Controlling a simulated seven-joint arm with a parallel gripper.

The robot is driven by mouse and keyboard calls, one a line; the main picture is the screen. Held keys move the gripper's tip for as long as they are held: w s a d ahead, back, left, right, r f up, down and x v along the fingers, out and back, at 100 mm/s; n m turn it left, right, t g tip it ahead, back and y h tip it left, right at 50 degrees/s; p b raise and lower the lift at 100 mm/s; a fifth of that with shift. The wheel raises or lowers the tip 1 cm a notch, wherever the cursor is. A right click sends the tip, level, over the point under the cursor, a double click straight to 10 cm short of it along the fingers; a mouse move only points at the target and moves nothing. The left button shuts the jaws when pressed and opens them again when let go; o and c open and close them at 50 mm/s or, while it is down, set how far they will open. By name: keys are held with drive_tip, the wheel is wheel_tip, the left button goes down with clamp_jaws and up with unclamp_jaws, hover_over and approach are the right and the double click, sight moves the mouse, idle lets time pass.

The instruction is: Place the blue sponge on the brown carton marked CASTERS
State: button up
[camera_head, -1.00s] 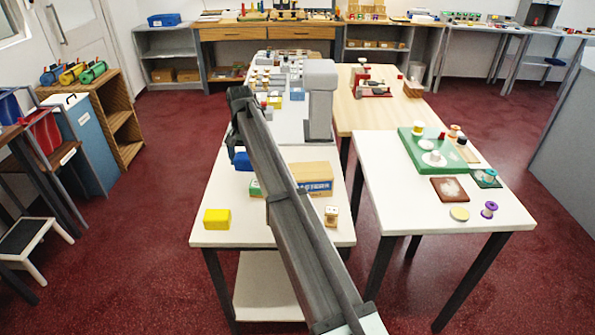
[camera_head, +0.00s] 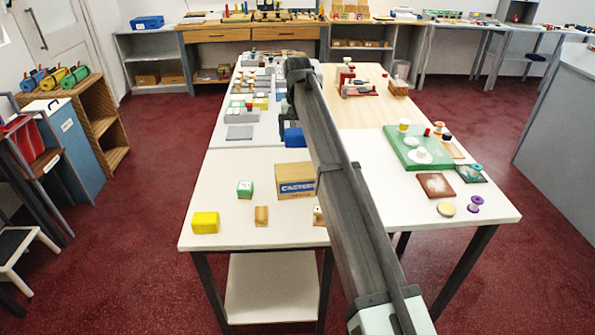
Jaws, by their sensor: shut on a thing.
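The blue sponge (camera_head: 294,137) hangs below my gripper (camera_head: 289,116), which is shut on it. Much of the gripper is hidden by my arm, and its fingertips do not show clearly. The brown carton marked CASTERS (camera_head: 294,171) stands on the near white table, with a blue label on its front. Its right end is hidden behind my arm. In the picture the sponge is just above the carton's back edge, with a strip of white between them. I cannot tell how high the sponge is.
Another small piece (camera_head: 318,215) is partly hidden by my arm.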

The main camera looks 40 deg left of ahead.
drive_tip(key=shift+f, duration=5)
drive_tip(key=shift+f, duration=0.1)
drive_tip(key=o, duration=0.8)
drive_tip(key=shift+c, duration=0.2)
wheel_tip(320, 180, up, 12)
drive_tip(key=shift+r, duration=0.1)
